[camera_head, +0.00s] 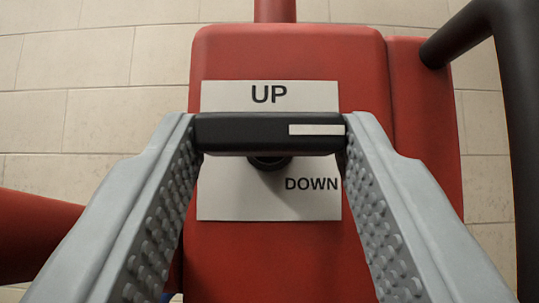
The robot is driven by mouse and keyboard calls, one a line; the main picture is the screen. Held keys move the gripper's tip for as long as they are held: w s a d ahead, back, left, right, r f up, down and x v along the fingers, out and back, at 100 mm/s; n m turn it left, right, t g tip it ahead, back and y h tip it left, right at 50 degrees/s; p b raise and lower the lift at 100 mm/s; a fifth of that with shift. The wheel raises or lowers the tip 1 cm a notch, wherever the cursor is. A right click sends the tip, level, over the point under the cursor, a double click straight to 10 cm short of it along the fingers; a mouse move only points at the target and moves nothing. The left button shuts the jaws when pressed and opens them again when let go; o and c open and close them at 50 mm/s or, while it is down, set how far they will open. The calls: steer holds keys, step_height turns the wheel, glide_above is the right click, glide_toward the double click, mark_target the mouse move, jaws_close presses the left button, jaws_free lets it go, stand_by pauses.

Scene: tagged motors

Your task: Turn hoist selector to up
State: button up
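The hoist selector (240,134) is a black bar-shaped knob with a white mark on its right half. It lies level across a white label plate (225,195) on a red housing. "UP" is printed above the knob and "DOWN" below it to the right. The white mark points right, between the two words. My gripper (270,133) has its two grey studded fingers at the left and right ends of the knob. The fingertips appear to touch both ends, so the knob spans the gap between them.
The red housing (290,255) fills the middle. A black bar (510,120) curves down the right side, and a red cylindrical part (35,235) is at the lower left. A red pipe (274,10) rises at the top. A tan tiled surface (80,90) lies behind.

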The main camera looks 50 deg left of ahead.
steer(key=shift+w+d+n+g+y, duration=0.1)
steer(key=shift+n+g+y, duration=0.65)
steer(key=shift+n+g, duration=0.9)
steer(key=shift+w+d+n+g+y, duration=0.1)
steer(key=shift+n+g+y, duration=0.65)
steer(key=shift+n+g, duration=0.9)
steer(key=o, duration=0.7)
steer(key=v, duration=1.7)
steer(key=shift+s+f, duration=0.15)
steer(key=shift+f, duration=0.1)
steer(key=shift+c, duration=0.2)
